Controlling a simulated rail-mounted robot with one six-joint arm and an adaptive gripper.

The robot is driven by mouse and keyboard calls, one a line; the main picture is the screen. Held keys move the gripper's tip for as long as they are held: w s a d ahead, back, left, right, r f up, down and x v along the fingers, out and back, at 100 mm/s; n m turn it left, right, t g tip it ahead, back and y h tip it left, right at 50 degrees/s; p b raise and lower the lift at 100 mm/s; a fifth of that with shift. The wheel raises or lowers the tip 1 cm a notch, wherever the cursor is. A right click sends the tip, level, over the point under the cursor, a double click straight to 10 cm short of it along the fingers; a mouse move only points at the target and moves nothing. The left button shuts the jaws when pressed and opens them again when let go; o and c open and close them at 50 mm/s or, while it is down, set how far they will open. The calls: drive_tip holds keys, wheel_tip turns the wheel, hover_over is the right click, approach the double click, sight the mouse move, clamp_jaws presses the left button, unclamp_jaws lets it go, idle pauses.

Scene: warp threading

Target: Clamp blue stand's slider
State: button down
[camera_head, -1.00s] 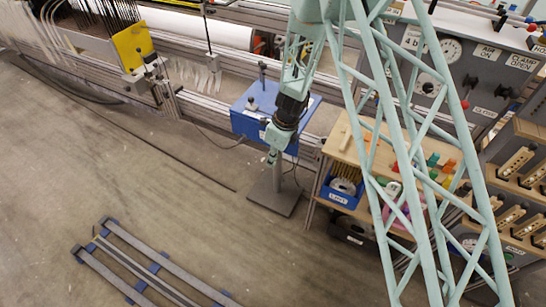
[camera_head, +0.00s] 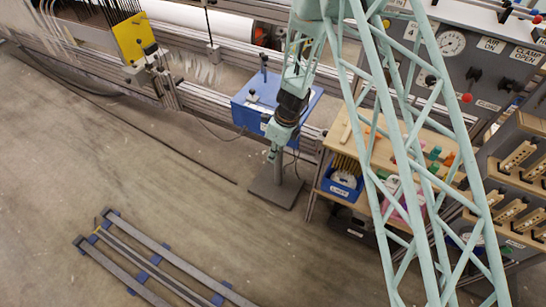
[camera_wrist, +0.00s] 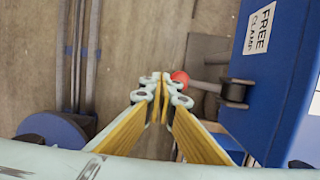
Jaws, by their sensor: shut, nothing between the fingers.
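The blue stand (camera_head: 246,117) is a blue box on the machine's rail in the head view, with a dark knob and a post on top. In the wrist view its blue side (camera_wrist: 268,75) fills the right and carries a label (camera_wrist: 259,33) reading FREE and CLAMP. A lever with a red ball knob (camera_wrist: 180,76) sticks out leftward from a dark pivot (camera_wrist: 235,92) beside the label. My gripper (camera_wrist: 161,80) is shut and empty, its fingertips right beside the red knob. I cannot tell whether they touch. It hangs before the stand in the head view (camera_head: 273,156). I cannot make out the slider.
A wooden shelf (camera_head: 348,165) with a blue bin (camera_head: 342,188) stands right of my arm. A grey control panel (camera_head: 490,60) is at the upper right. Several long bars (camera_head: 150,262) lie on the floor at the lower left. The floor between is clear.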

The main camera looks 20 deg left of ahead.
drive_tip(key=s+d+r+p, duration=0.1)
drive_tip(key=s+r, duration=0.8)
drive_tip(key=r, duration=0.1)
drive_tip(key=shift+s+r, duration=0.15)
drive_tip(key=shift+s, duration=0.05)
idle(0.5)
drive_tip(key=shift+d, duration=0.1)
idle(0.4)
drive_tip(key=s+d+r+n+t, duration=0.1)
drive_tip(key=d+r+n, duration=0.2)
drive_tip(key=d+r, duration=0.55)
drive_tip(key=s+d+r+n+y, duration=0.15)
drive_tip(key=d+r+n, duration=0.25)
drive_tip(key=r, duration=1)
drive_tip(key=s+d+r+n+t+h, duration=0.1)
drive_tip(key=d+r+n, duration=0.35)
drive_tip(key=r, duration=0.75)
drive_tip(key=s+d+r+n+t+h, duration=0.1)
drive_tip(key=s+d+r+n, duration=0.3)
drive_tip(key=s+d, duration=0.9)
drive_tip(key=s+d+r+n+t+h, duration=0.1)
drive_tip(key=s+d+r+n, duration=0.3)
drive_tip(key=s+d+r, duration=0.6)
drive_tip(key=s+d, duration=0.3)
drive_tip(key=shift+s+r+h, duration=0.3)
drive_tip(key=shift+h, duration=0.05)
